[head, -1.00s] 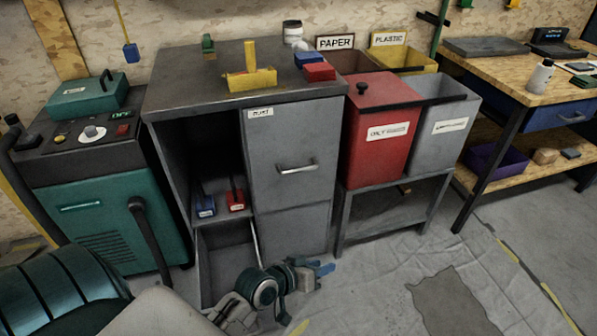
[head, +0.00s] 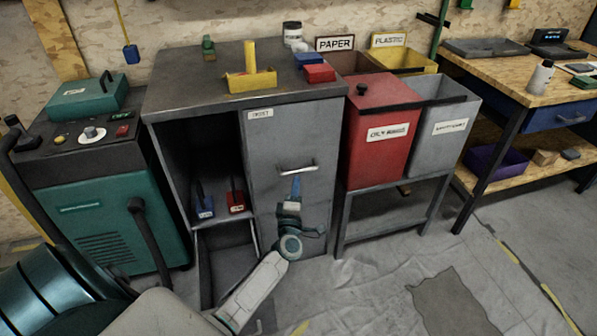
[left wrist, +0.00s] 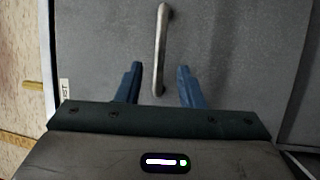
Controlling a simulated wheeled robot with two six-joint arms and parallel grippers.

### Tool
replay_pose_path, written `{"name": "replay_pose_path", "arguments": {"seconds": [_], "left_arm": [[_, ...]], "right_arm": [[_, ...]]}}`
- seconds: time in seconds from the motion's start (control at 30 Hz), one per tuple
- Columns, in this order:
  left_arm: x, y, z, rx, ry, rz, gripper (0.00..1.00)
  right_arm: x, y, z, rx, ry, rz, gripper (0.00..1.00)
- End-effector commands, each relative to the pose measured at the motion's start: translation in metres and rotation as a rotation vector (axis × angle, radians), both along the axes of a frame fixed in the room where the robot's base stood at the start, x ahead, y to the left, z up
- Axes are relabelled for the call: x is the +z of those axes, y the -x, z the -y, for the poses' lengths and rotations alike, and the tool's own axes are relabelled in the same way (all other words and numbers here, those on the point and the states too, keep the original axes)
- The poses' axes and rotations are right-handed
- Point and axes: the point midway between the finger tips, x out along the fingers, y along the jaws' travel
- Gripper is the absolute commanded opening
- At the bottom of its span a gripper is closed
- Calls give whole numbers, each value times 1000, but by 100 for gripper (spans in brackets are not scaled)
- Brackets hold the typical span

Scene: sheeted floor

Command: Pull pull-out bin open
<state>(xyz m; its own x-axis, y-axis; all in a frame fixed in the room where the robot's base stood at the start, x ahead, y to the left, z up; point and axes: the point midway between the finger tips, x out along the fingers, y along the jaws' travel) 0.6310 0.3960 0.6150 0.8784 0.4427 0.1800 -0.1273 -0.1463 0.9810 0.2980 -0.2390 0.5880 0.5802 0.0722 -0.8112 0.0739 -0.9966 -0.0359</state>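The pull-out bin (head: 280,140) is a grey front panel in the right half of a grey metal cabinet. It sits shut, flush with the cabinet, with a small label at its upper left. Its silver bar handle (head: 297,168) also shows in the left wrist view (left wrist: 161,50). My left gripper (head: 296,184) is just below the handle in the head view. In the left wrist view its blue fingers (left wrist: 158,85) are apart, with the handle's near end between their tips and no visible contact. My right gripper is not in view.
Left of the bin is an open compartment (head: 205,150) with blue and red hand brushes. A red bin (head: 380,145) and a grey bin stand on a rack to the right. A teal machine (head: 105,225) stands left. Sheeted floor in front is clear.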

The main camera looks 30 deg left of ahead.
Motion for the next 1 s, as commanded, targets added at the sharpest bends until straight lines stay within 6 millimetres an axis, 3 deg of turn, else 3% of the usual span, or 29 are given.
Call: {"name": "replay_pose_path", "arguments": {"seconds": [0.1, 0.33, 0.77, 0.93, 1.0], "left_arm": [[5, -23, -11, 0, -3, 2, 34], [11, -53, -26, -1, -3, 1, 34], [13, -63, -31, -2, -2, -1, 34], [13, -63, -31, -2, -2, 0, 5], [13, -63, -31, -2, -2, 0, 0]], "right_arm": [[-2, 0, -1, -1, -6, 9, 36], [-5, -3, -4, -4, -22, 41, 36], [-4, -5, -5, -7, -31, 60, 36], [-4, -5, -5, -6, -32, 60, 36], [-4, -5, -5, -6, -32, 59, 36]]}}
